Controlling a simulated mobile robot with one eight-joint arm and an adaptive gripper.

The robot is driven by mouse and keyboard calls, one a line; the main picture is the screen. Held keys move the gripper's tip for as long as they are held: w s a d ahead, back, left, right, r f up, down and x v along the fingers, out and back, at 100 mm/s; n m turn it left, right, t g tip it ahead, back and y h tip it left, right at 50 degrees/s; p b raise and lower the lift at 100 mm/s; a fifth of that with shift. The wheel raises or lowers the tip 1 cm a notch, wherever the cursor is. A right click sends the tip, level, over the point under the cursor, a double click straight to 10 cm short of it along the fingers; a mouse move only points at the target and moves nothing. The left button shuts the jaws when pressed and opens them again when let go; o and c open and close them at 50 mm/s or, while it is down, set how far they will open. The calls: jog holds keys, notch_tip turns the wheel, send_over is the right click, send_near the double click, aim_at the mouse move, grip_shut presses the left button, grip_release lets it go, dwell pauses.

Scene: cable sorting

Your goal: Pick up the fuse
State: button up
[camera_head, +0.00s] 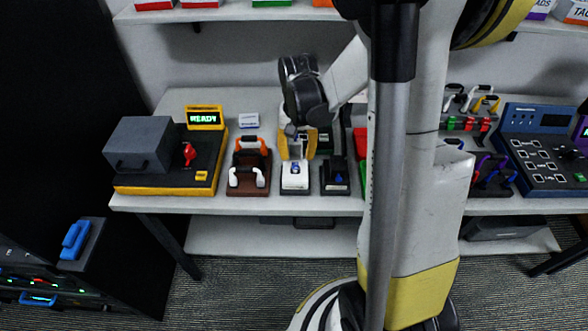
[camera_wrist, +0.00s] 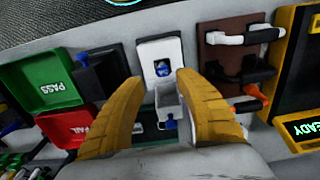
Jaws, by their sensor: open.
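A pale grey block (camera_wrist: 168,101) with a small blue part, which appears to be the fuse, shows between the two yellow fingers of my gripper (camera_wrist: 160,82) in the wrist view. The fingers are spread, with visible space beside the block; I cannot tell whether either touches it. A white base (camera_wrist: 147,50) with a blue piece in a dark recess (camera_wrist: 162,68) lies just beyond the fingertips. In the head view my gripper (camera_head: 297,157) points down above the rear of this white base (camera_head: 295,186). The block's lower end is hard to make out.
A brown stand with white and orange handles (camera_head: 247,178) is left of the white base. A dark block with a blue part (camera_head: 338,179) stands close on the right. Green PASS (camera_wrist: 50,84) and red FAIL (camera_wrist: 75,129) bins are nearby. A shelf overhangs the bench.

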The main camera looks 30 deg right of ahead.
aim_at(295, 163)
jog(key=f, duration=0.1)
jog(key=f+b, duration=0.1)
jog(key=f, duration=0.1)
jog(key=f+b, duration=0.1)
jog(key=f, duration=0.1)
jog(key=shift+a+f, duration=0.1)
jog(key=shift+a, duration=0.2)
grip_shut()
notch_tip(295, 163, up, 5)
jog(key=shift+s+d+f+p, duration=0.1)
jog(key=shift+d+p, duration=0.05)
jog(key=shift+p, duration=0.95)
jog(key=s+d+r+p, duration=0.1)
jog(key=s+d+r, duration=0.1)
jog(key=d, duration=0.1)
jog(key=s+d+r+p, duration=0.1)
jog(key=s+d+r, duration=0.1)
jog(key=d, duration=0.1)
jog(key=s+d+r, duration=0.2)
jog(key=d, duration=0.1)
jog(key=shift+s+r+p, duration=0.15)
jog(key=shift+p, duration=0.25)
notch_tip(295, 163, up, 3)
jog(key=shift+s+d+p, duration=0.1)
jog(key=shift+p, duration=0.9)
